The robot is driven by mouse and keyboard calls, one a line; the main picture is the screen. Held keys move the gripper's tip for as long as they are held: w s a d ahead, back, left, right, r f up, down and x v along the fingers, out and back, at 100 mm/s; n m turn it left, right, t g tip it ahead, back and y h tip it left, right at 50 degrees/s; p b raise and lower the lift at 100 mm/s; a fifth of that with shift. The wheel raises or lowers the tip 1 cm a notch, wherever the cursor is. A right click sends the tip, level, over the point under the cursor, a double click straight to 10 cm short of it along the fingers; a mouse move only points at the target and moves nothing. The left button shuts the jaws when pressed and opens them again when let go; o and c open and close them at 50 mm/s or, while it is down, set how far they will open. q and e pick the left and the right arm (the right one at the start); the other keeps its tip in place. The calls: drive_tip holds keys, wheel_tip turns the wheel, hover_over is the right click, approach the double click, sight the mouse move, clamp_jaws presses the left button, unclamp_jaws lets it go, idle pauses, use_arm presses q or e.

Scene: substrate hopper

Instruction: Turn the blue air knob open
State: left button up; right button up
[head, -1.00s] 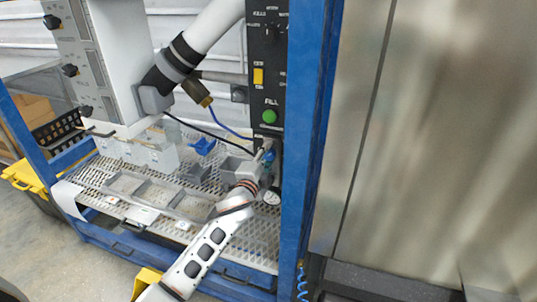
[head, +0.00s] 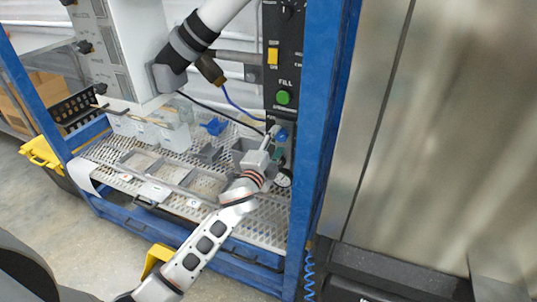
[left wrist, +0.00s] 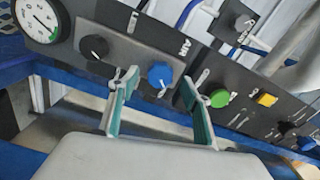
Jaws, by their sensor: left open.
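The blue air knob (left wrist: 160,75) shows in the left wrist view on a dark panel between my two fingers. In the head view a small blue spot (head: 282,134) beside my gripper appears to be the same knob. My left gripper (left wrist: 155,105) is open, with one teal-padded finger on each side of the knob in the picture. I cannot tell whether either finger touches it. In the head view my left gripper (head: 273,138) is at the lower part of the black control panel (head: 284,60). My right gripper is not in view.
A black knob (left wrist: 94,47) and a round gauge (left wrist: 40,20) lie left of the blue knob. A green button (left wrist: 220,98) and a yellow switch (left wrist: 266,99) lie right. A blue post (head: 322,130) stands close beside the panel. Trays (head: 165,172) lie on the perforated deck.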

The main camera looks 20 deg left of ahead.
use_arm(q)
drive_tip(key=s, duration=0.8)
drive_tip(key=shift+a, duration=0.15)
drive_tip(key=s+d+f+n+g+h+p, duration=0.1)
drive_tip(key=s+f+n, duration=0.5)
drive_tip(key=s+f, duration=0.6)
drive_tip(key=s+d+f+n+g+h+p, duration=0.1)
drive_tip(key=s+f+n+g, duration=0.4)
drive_tip(key=s+f, duration=0.7)
drive_tip(key=s+d+g+p, duration=0.1)
drive_tip(key=s+p, duration=0.1)
drive_tip(key=s, duration=0.5)
drive_tip(key=shift+s+n, duration=0.4)
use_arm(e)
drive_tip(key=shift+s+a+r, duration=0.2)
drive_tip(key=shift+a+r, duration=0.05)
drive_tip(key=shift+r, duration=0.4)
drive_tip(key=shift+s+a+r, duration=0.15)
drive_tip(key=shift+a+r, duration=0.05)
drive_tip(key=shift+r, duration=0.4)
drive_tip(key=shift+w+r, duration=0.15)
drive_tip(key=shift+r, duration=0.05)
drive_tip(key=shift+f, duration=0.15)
